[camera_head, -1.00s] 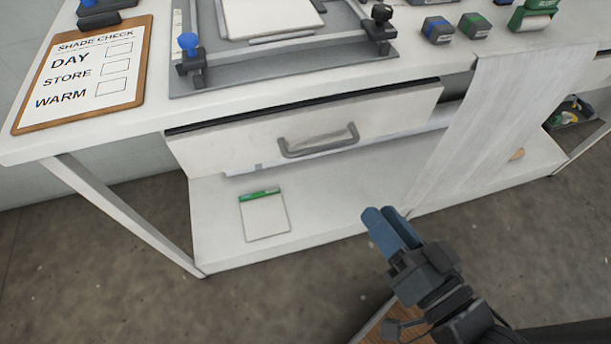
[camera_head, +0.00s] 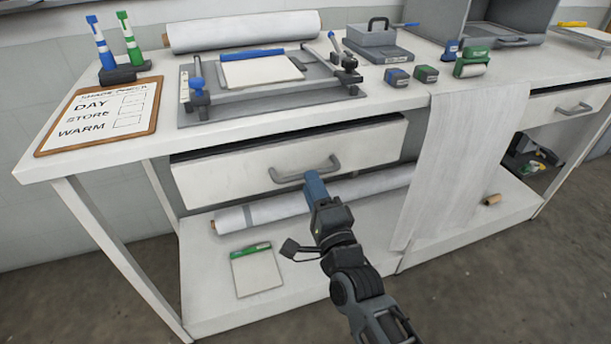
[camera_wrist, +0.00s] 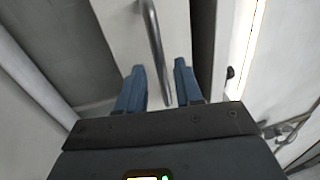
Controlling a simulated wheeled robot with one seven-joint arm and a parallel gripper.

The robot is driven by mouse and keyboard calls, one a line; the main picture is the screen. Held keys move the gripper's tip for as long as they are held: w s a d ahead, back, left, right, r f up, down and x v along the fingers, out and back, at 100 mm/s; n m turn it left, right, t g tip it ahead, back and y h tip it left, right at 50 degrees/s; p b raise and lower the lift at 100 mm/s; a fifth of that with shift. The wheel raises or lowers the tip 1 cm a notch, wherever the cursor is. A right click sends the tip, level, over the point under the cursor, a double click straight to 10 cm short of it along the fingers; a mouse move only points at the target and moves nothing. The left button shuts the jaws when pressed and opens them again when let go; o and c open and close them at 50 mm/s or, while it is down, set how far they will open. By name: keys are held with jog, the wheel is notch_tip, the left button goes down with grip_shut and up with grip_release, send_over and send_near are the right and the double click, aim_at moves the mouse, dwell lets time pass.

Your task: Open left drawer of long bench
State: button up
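The long bench (camera_head: 240,120) has a white left drawer (camera_head: 235,172) under its top. A dark gap runs along the drawer front's upper edge. The drawer has a grey bar handle (camera_head: 290,179). My gripper (camera_head: 313,178), with blue fingers, is at the handle, its tips overlapping the handle's right part in the head view. In the wrist view my gripper (camera_wrist: 159,70) has its fingers apart, one on each side of the handle (camera_wrist: 153,30). No clear contact shows between fingers and bar.
A paper roll (camera_head: 265,208) and a green-topped pad (camera_head: 257,270) lie on the lower shelf. A white cloth (camera_head: 445,160) hangs over the bench front right of the drawer. A right drawer (camera_head: 560,108) is beyond it. A clipboard (camera_head: 62,135) lies on the top.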

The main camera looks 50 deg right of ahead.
jog(key=shift+x, duration=1.95)
jog(key=shift+c, duration=0.3)
grip_shut()
